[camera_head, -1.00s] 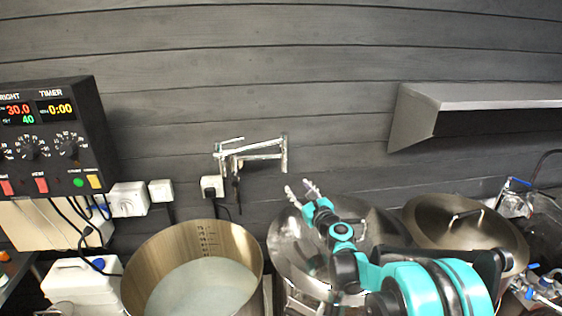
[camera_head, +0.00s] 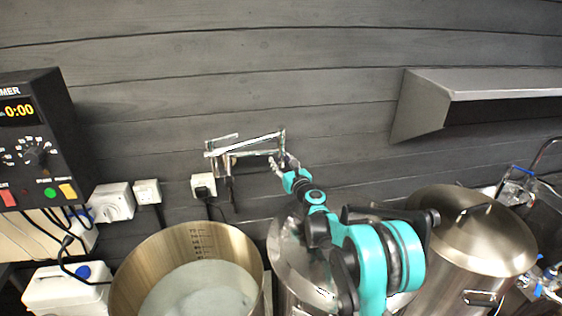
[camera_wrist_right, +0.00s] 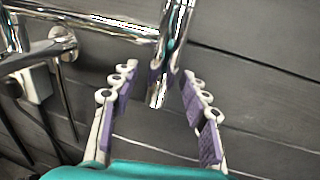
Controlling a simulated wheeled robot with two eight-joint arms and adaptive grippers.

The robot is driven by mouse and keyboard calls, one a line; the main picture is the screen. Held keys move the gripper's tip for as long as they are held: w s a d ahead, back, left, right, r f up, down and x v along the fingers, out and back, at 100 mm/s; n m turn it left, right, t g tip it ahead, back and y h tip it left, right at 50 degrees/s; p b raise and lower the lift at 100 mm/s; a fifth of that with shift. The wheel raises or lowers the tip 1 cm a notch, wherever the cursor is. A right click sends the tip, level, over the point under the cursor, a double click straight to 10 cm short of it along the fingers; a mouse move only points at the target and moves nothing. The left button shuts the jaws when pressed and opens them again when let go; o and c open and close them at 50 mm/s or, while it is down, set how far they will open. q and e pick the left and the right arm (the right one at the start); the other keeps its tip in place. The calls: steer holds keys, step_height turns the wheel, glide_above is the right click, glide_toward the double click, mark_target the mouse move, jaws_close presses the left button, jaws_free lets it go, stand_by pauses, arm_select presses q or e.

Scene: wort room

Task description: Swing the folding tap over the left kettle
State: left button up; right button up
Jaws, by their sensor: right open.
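The chrome folding tap (camera_head: 245,145) is mounted on the dark plank wall, its arm folded along the wall to the right. The left kettle (camera_head: 190,235) is open, with pale liquid inside, below the tap and to its left. My right gripper (camera_head: 281,164) is raised at the tap's outer right end. In the right wrist view my right gripper (camera_wrist_right: 159,76) is open, with the tap's hanging spout (camera_wrist_right: 158,92) between its purple-padded fingers. A gap shows on the right; contact on the left is unclear. My left gripper is out of view.
A middle kettle (camera_head: 290,250) stands partly hidden behind my right arm. A lidded steel kettle (camera_head: 470,250) is at the right. A control box (camera_head: 40,150), sockets (camera_head: 112,202) and a white canister (camera_head: 65,288) are at left.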

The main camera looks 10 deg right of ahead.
steer(key=shift+w, duration=0.2)
steer(key=shift+r, duration=0.1)
steer(key=shift+s, duration=0.1)
steer(key=shift+c, duration=0.2)
jaws_close()
